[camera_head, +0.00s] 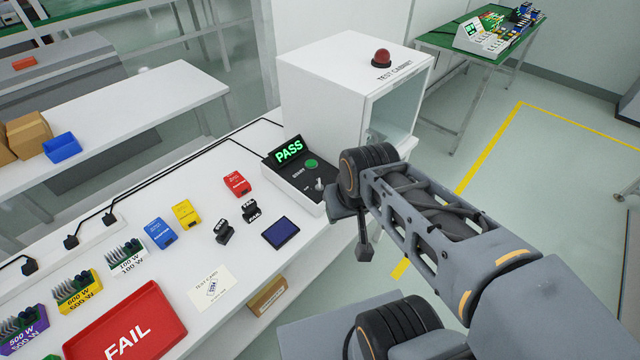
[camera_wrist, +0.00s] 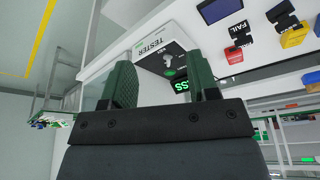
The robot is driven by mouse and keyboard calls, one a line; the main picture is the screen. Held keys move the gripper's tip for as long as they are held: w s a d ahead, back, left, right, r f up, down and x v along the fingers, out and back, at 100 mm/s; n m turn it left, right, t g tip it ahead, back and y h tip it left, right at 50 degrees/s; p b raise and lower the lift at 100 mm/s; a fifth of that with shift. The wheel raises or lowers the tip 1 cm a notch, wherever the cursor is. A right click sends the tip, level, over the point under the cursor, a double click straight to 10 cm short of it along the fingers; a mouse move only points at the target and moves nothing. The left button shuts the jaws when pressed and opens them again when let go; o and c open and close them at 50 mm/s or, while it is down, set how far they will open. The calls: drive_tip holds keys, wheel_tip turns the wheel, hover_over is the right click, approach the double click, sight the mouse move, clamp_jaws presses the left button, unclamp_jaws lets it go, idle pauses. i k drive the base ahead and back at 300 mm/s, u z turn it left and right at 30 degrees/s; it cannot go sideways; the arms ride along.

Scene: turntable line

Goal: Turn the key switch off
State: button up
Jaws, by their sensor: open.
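The tester (camera_head: 292,178) is a white box with a black top panel, standing on the white bench beside the test cabinet. Its display (camera_head: 289,151) reads PASS in green, and a green button (camera_head: 312,163) is below it. The key switch (camera_head: 319,184) is a small light knob near the panel's right front corner; its setting is too small to tell. My gripper (camera_wrist: 160,62) is open and empty, apart from the tester. My arm covers part of the area right of it in the head view.
The white test cabinet (camera_head: 335,80), with a red dome on top, stands behind the tester. A dark blue pad (camera_head: 281,233), small coloured boxes and a red FAIL tray (camera_head: 125,325) lie on the bench. Open floor lies to the right.

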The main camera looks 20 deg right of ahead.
sight(319, 187)
drive_tip(key=k, duration=0.5)
drive_tip(key=z, duration=0.9)
drive_tip(key=i, duration=0.7)
drive_tip(key=u, duration=1.7)
